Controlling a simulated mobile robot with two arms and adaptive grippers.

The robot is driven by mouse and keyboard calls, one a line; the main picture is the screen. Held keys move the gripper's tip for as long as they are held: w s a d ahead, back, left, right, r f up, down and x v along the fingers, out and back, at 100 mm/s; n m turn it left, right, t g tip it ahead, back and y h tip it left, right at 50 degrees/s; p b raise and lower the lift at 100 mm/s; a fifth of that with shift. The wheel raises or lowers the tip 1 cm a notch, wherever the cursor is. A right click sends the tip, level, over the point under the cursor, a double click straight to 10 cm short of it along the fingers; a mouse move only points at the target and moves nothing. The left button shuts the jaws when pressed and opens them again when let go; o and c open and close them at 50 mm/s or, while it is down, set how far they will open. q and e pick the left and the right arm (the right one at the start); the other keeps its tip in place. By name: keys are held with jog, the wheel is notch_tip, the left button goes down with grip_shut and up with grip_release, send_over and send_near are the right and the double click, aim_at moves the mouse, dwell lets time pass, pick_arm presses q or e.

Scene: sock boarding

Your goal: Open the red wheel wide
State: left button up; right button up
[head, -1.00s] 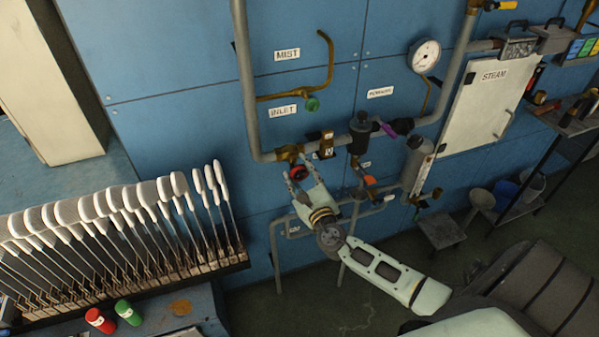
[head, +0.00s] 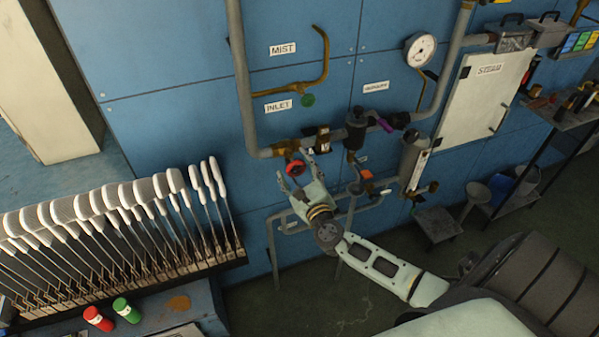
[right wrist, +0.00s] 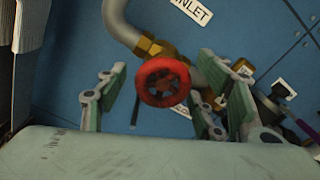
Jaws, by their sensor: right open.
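The red wheel (head: 295,168) sits on a brass valve on the grey pipe, under the INLET label. It shows face-on in the right wrist view (right wrist: 163,82), with its spokes and rim in sight. My right gripper (head: 296,178) is open just below the wheel in the head view. In the right wrist view its green-padded fingers (right wrist: 160,100) stand apart to the left and right of the wheel, with gaps on both sides. I see no contact with the rim. My left gripper is not in view.
A green wheel (head: 308,100) is on the brass pipe above. A dark filter bowl (head: 355,130) and a gauge (head: 420,50) are on the pipework to the right. A rack of white boards (head: 120,210) stands at left.

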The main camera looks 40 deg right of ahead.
jog(key=v, duration=1.1)
jog(key=shift+s+a, duration=0.2)
jog(key=shift+s, duration=0.2)
